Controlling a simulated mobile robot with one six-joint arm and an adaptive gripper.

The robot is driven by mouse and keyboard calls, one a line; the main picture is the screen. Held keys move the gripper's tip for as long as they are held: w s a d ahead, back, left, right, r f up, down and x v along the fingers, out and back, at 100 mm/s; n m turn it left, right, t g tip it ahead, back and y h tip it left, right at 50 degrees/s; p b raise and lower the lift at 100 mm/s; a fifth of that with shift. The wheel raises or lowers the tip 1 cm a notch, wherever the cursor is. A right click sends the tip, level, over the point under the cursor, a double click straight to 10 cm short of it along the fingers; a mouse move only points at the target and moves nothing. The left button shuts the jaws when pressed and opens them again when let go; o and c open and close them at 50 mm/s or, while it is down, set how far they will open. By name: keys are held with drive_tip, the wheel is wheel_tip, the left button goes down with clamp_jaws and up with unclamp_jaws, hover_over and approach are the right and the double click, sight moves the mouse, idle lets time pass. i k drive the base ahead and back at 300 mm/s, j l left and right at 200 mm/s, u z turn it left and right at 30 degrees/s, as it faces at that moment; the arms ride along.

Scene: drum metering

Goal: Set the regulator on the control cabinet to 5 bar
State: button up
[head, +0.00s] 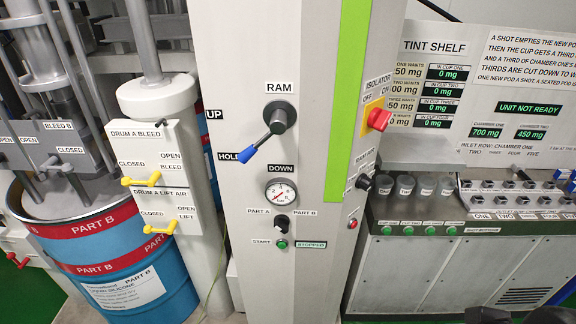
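The control cabinet (238,150) is a tall pale column in the middle of the head view. On its right side face a black knob (363,182) sticks out below an upright label that seems to read "RAM AIR"; it looks like the regulator. A round white pressure gauge (281,193) is on the front face, under the DOWN label. Its needle is too small to read. Dark parts at the bottom right edge seem to be the top of my gripper (518,317), well away from the knob. Its fingers are mostly cut off, so its opening cannot be told.
The blue-tipped RAM lever (265,135) points at HOLD. Below the gauge are a black PART A/PART B selector (281,223) and a green START button (281,244). A red-and-yellow isolator (378,118) and a red button (352,223) flank the knob. The tint bench (440,270) stands right.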

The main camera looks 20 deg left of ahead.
sight(364, 182)
drive_tip(key=i+j+z, duration=0.15)
drive_tip(key=i+j, duration=0.6)
